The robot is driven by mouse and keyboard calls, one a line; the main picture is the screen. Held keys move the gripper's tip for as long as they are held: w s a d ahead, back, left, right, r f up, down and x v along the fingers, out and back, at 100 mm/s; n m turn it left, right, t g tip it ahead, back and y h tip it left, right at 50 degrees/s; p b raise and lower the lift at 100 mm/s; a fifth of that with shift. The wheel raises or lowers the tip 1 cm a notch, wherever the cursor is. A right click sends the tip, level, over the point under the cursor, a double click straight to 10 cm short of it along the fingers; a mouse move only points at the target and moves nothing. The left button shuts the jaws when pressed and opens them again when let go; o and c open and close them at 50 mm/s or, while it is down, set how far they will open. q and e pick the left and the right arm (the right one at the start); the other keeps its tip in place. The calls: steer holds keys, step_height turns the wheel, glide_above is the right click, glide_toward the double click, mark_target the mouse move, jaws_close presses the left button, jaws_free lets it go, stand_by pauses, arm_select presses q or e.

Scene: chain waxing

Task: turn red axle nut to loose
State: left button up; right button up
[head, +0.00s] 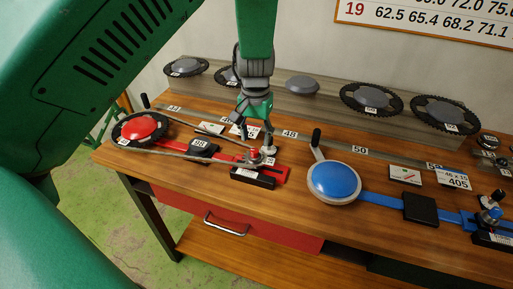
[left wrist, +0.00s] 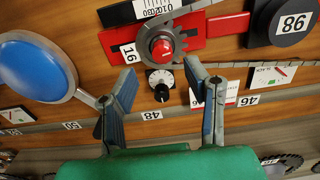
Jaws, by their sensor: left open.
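The red axle nut (head: 254,154) sits on the small sprocket at the right end of the red chain rig. In the left wrist view the red nut (left wrist: 162,47) shows as a round cap with a pale pointer mark, centred on a grey toothed sprocket (left wrist: 178,34). My left gripper (head: 256,127) points down just behind the nut. In the left wrist view its two fingers (left wrist: 160,74) are apart and empty, with the nut beyond their tips. A white dial with a dark knob (left wrist: 160,84) shows between the fingers. My right gripper is not in view.
A red crank disc (head: 140,128) stands at the left end, joined by a chain. A blue disc (head: 334,181) with a crank stands to the right on a blue bar. Dark sprockets (head: 372,99) line the back shelf. Small cards lie on the wooden bench (head: 290,215).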

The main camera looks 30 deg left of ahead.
mark_target(255, 150)
arm_select(q)
steer(key=f, duration=0.5)
steer(key=shift+s+a+f, duration=0.1)
steer(key=shift+a+f, duration=0.05)
steer(key=shift+a, duration=0.1)
steer(key=shift+d, duration=0.15)
jaws_close()
